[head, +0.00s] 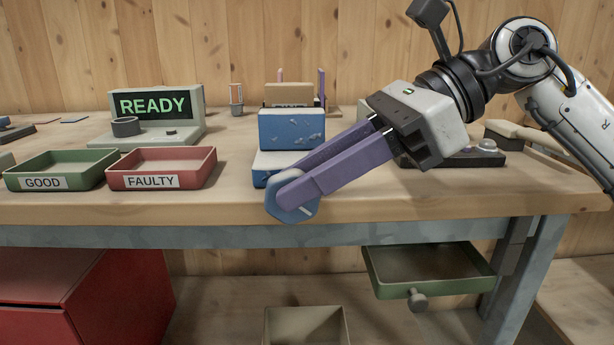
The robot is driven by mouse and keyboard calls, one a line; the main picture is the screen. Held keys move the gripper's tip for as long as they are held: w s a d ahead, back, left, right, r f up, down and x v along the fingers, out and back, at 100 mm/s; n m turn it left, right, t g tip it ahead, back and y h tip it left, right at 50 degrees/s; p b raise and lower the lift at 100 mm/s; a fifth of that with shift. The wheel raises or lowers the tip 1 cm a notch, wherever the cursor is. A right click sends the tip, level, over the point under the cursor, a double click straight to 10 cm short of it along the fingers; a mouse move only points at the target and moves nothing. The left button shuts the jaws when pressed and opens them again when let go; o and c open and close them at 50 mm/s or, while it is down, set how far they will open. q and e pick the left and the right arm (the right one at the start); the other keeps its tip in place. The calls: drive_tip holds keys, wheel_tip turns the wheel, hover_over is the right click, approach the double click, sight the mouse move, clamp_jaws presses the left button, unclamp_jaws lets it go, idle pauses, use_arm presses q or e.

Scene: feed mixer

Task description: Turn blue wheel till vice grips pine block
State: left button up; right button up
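The blue vice (291,130) stands at the front edge of the workbench, its upper jaw block worn with pale scuffs. Its blue wheel (302,211) faces me at the bench's front edge, with a pale mark on its rim. My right gripper (286,192) reaches in from the right with two long purple fingers. The fingertips lie on both sides of the wheel and look closed on it, covering much of it. The fingers also hide part of the vice's lower body. I cannot make out a pine block between the jaws. My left gripper is not in view.
A green GOOD tray (88,158) and a red FAULTY tray (190,155) stand left of the vice. A READY display (193,125) is behind them. A labelled box (290,92) stands behind the vice. An open green drawer (385,280) hangs below the bench.

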drive_tip(key=shift+o, duration=0.4)
drive_tip(key=shift+d+r, duration=0.2)
drive_tip(key=shift+d, duration=0.05)
use_arm(q)
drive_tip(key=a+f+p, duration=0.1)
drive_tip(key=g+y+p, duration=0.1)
drive_tip(key=p, duration=0.1)
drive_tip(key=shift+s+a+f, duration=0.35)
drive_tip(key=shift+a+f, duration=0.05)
use_arm(e)
drive_tip(key=v, duration=0.9)
drive_tip(key=shift+d, duration=0.35)
drive_tip(key=shift+r, duration=0.1)
